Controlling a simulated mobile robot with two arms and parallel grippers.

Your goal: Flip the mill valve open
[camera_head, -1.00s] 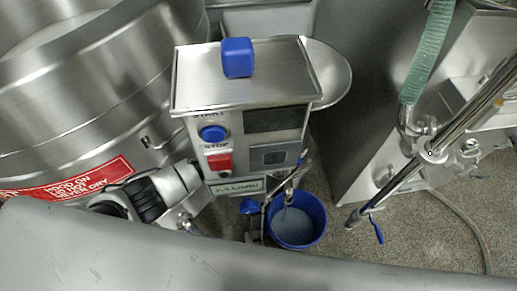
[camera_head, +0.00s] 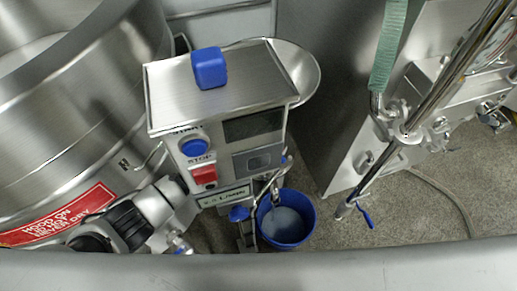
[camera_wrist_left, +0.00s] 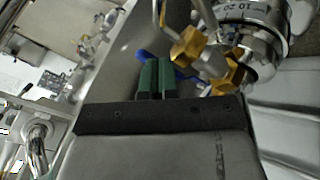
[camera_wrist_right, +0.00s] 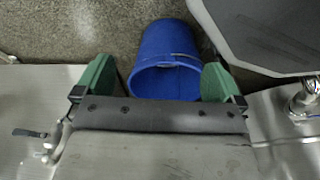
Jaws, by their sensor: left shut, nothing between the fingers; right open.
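The mill's control box (camera_head: 220,90) stands in the middle of the head view. A small blue handle (camera_head: 239,213) shows below it, beside the metal outlet pipe and the blue bucket (camera_head: 287,243). In the left wrist view a blue lever (camera_wrist_left: 186,74) lies behind my left fingertips, near brass fittings (camera_wrist_left: 186,46) and a numbered ring (camera_wrist_left: 245,14). My left gripper (camera_wrist_left: 156,78) is shut and empty, its green fingers together; I cannot tell whether it touches the lever. My right gripper (camera_wrist_right: 157,84) is open and empty, with the bucket (camera_wrist_right: 165,50) beyond its fingers.
A large steel vessel (camera_head: 75,120) with a red warning label (camera_head: 62,218) stands at the left. At the right a long steel pipe (camera_head: 425,110) slants down to another blue handle (camera_head: 365,216). Bare floor (camera_head: 335,220) shows between bucket and pipe. A hose (camera_head: 450,195) lies farther right.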

